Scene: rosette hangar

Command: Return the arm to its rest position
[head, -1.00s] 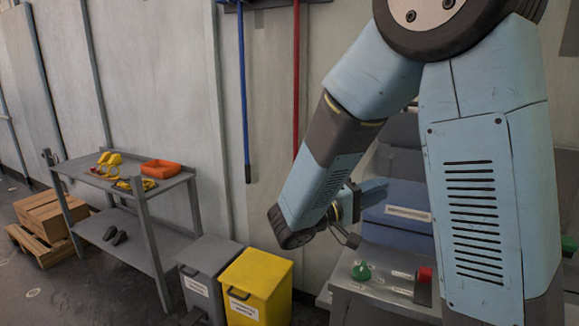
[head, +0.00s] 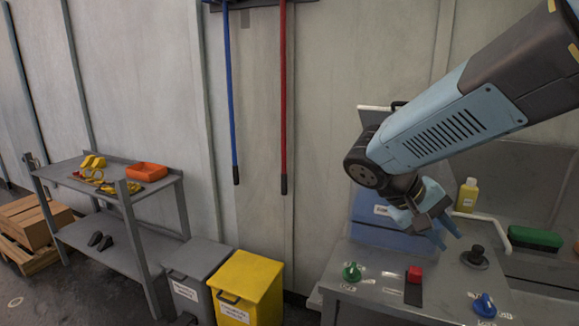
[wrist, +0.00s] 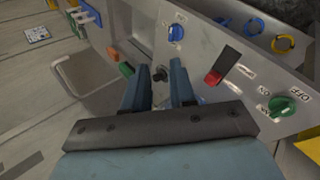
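My arm reaches in from the upper right of the head view, its blue-grey forearm sloping down to the left to the wrist. My gripper (head: 449,238) hangs below the wrist, pointing down and right over the grey control console (head: 385,297). In the wrist view the two blue fingers of my gripper (wrist: 160,72) stand apart with a gap between them. Nothing is held in the gap; a black knob (wrist: 160,73) on the console shows beyond it. The gripper looks clear of the console, but its exact height is hard to tell.
The console carries a green knob (head: 352,271), a red switch (head: 414,274) and a blue knob (head: 485,305). A yellow bottle (head: 468,194) and a green brush (head: 535,238) are behind. A yellow bin (head: 247,287) and a shelf (head: 85,226) stand left.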

